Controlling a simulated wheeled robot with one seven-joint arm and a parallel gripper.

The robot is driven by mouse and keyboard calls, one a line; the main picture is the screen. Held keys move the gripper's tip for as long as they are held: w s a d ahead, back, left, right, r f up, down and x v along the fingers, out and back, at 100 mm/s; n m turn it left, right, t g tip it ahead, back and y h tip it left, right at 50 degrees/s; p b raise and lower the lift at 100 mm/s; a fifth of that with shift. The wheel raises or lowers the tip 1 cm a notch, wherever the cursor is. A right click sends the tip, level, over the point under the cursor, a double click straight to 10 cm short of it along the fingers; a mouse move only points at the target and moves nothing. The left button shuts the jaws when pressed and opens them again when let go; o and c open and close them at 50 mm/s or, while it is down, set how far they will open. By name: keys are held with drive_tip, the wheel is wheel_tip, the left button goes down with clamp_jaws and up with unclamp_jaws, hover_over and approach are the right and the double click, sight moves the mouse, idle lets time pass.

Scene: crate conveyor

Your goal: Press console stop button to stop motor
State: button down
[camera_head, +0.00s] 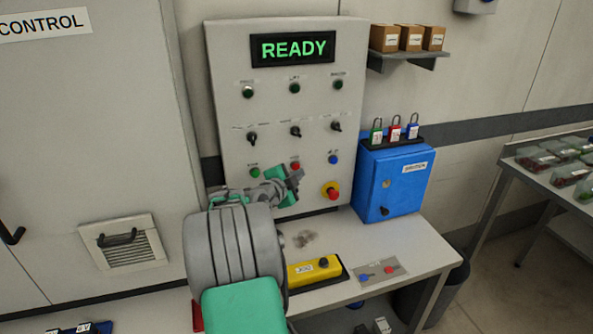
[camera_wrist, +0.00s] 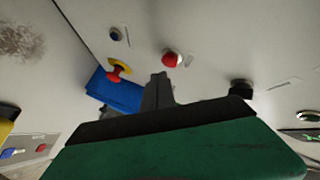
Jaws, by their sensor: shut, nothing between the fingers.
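The console (camera_head: 228,50) is an upright light grey panel with a display reading READY in green (camera_head: 293,49). A small red button (camera_head: 295,165) sits in its lower row, between a green button (camera_head: 255,173) and a blue button (camera_head: 333,160). My gripper (camera_head: 297,174) is shut and empty, just in front of the panel below the red button. In the wrist view the red button (camera_wrist: 172,58) shows just past the shut fingertips (camera_wrist: 158,76); contact cannot be told. The labels are too small to read.
A red mushroom button on a yellow base (camera_head: 331,191) is at the panel's lower right. A blue box (camera_head: 398,180) with padlocks on top stands right of the console. A yellow pendant (camera_head: 314,271) and a small plate with blue and red knobs (camera_head: 379,272) lie on the table (camera_head: 420,246).

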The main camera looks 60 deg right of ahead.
drive_tip(key=s+a+b, duration=0.1)
drive_tip(key=s+a, duration=0.2)
drive_tip(key=shift+s+a, duration=0.25)
drive_tip(key=shift+s, duration=0.05)
idle(0.4)
idle(0.6)
